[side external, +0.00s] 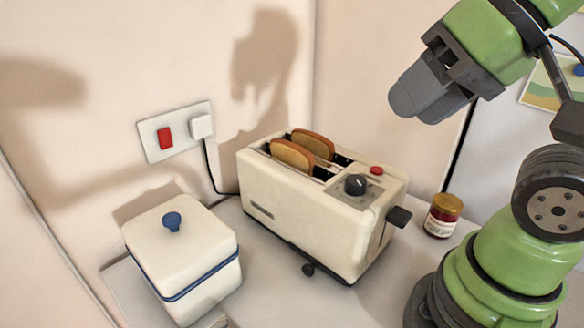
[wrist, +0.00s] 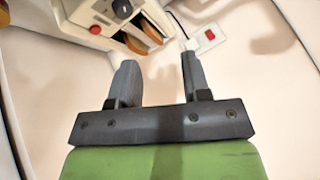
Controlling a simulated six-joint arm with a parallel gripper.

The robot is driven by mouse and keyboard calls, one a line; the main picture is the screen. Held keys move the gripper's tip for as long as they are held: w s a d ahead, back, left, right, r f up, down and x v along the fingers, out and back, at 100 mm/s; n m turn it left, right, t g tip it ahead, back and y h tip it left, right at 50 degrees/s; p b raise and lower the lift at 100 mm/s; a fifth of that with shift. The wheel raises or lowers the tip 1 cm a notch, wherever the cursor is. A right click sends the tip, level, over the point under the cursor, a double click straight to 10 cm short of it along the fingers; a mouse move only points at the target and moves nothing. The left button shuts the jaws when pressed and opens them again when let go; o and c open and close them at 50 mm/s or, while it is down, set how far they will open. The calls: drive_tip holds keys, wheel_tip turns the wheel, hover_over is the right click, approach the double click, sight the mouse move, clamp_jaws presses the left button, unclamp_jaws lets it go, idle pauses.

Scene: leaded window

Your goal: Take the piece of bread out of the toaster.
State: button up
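A cream toaster (side external: 300,222) stands on the counter, with a dark knob, a red button and a dark lever at its right end. Two pieces of bread stick up from its slots: a nearer one (side external: 292,156) and a farther one (side external: 314,144). In the wrist view the toaster (wrist: 98,22) is at the top left, with bread (wrist: 140,42) showing in it. My gripper (side external: 412,104) is up and to the right of the toaster, apart from it. In the wrist view its two fingers (wrist: 158,78) are spread with nothing between them.
A white box with a blue knob (side external: 185,250) stands left of the toaster. A small jar (side external: 442,215) stands right of it, near my base. A wall socket (side external: 177,132) with a red switch and a plugged cord is behind. The air above the toaster is clear.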

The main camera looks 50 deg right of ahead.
drive_tip(key=n+g+h, duration=0.2)
drive_tip(key=n+g, duration=0.2)
drive_tip(key=g, duration=0.3)
hover_over(301, 149)
wheel_tip(301, 149, down, 5)
drive_tip(key=shift+w+d+f, duration=0.1)
drive_tip(key=shift+d, duration=0.05)
wheel_tip(301, 149, down, 9)
drive_tip(key=shift+f, duration=0.2)
clamp_jaws()
